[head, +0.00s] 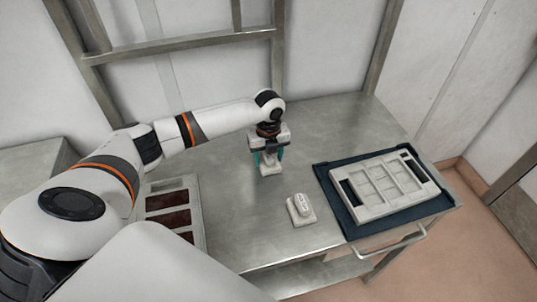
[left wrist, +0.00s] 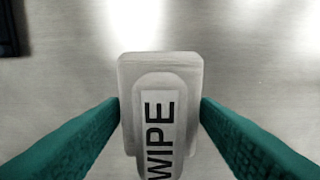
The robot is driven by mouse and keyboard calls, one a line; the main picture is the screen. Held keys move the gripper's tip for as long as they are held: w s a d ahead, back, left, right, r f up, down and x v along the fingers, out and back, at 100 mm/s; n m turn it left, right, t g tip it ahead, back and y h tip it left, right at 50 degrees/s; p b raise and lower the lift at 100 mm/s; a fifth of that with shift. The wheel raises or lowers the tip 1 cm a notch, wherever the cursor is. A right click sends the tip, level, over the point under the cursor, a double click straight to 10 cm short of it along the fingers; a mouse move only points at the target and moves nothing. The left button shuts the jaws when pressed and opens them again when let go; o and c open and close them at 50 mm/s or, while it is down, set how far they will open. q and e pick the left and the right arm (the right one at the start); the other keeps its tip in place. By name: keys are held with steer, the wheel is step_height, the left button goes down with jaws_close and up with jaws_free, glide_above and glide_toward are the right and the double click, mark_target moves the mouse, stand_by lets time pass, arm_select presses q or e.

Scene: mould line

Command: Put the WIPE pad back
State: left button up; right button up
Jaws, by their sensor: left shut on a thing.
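The WIPE pad (left wrist: 160,68) is a light grey block with a raised grip and a white label reading WIPE. My left gripper (head: 269,157) has its teal fingers on either side of the pad, shut on it. In the head view the pad (head: 269,169) hangs below the fingers over the middle of the steel table (head: 340,120). I cannot tell whether its underside touches the table. A second light pad (head: 301,209) with a labelled grip sits on the table, nearer and to the right. My right gripper is not in view.
A grey tray (head: 194,193) with dark red compartments is at the table's left. A pale mould frame (head: 388,184) lies on a dark blue mat (head: 333,190) at the right. A steel rail frame (head: 180,44) stands behind. Table behind the gripper is clear.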

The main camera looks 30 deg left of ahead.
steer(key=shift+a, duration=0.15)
arm_select(q)
steer(key=o, duration=0.9)
steer(key=shift+f, duration=0.15)
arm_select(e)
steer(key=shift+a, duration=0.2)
arm_select(q)
step_height(320, 180, up, 12)
steer(key=shift+r+b, duration=0.2)
steer(key=shift+b, duration=0.7)
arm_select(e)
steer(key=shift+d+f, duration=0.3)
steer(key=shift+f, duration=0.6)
